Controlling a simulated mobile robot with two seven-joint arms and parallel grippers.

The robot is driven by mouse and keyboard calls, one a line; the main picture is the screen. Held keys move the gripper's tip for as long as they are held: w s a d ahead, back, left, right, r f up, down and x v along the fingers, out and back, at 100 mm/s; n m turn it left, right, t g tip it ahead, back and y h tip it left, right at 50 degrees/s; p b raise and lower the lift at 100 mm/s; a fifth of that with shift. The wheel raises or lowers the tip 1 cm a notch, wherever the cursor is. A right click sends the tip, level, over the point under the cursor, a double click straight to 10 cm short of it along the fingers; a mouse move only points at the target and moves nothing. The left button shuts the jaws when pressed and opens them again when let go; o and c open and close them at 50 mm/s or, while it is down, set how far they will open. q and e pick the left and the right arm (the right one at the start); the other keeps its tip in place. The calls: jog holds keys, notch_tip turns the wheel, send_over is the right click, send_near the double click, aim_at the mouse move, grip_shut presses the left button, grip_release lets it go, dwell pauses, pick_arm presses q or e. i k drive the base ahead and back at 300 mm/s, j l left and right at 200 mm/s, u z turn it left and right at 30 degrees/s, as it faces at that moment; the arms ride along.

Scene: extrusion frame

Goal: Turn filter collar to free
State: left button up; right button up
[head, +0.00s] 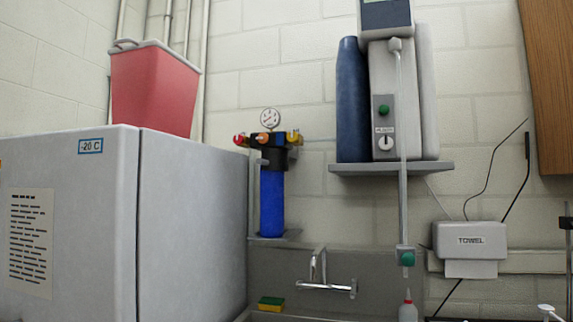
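A water filter with a blue cylindrical housing (271,205) stands upright against the wall, left of centre. A dark collar (273,158) sits at the top of the housing, under a black head with red, orange and yellow fittings. Whether the collar is tight or loose cannot be told from here. A round pressure gauge (270,118) is on top of the head. Neither of my grippers is in view.
A grey -20 C freezer (190,220) stands close on the left, with a red bin (155,88) on top. A faucet (320,275) and a yellow-green sponge (271,303) are at the sink below. A dispenser unit (393,100) stands on a wall shelf (390,168) to the right.

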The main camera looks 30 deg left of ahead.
aim_at(271, 159)
jog(key=j, duration=0.75)
jog(key=k+j, duration=0.15)
jog(key=j, duration=1.4)
jog(key=k+j, duration=0.15)
jog(key=j, duration=0.65)
jog(key=i+l, duration=0.1)
jog(key=l, duration=0.45)
jog(key=i+l, duration=0.1)
jog(key=l, duration=0.4)
jog(key=i+l, duration=0.1)
jog(key=l, duration=0.45)
